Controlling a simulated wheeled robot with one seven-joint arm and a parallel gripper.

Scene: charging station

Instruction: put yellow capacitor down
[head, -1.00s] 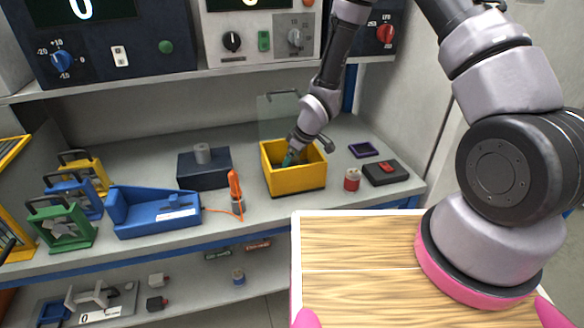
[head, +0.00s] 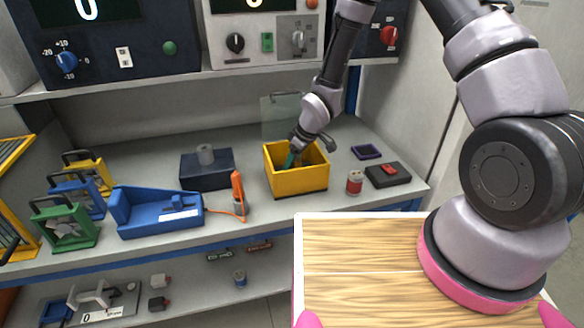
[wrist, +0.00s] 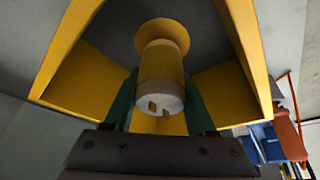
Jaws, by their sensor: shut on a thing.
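My gripper (head: 292,158) reaches down into an open yellow box (head: 300,183) on the workbench. The wrist view shows the yellow capacitor (wrist: 161,75), a cylinder with a wider yellow flange at its far end and a pale near end with two slots. The green fingers (wrist: 160,105) of my gripper are shut on it, one on each side. The yellow walls of the box (wrist: 75,90) surround it in that view. In the head view the capacitor is mostly hidden by the box wall and my gripper. I cannot tell whether it touches the box floor.
A transparent panel (head: 281,113) stands behind the box. A red-and-white cylinder (head: 354,182), a dark box with a red switch (head: 387,175) and a small purple tray (head: 366,152) lie to the right. An orange-handled tool (head: 238,190) and blue holder (head: 155,212) stand left.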

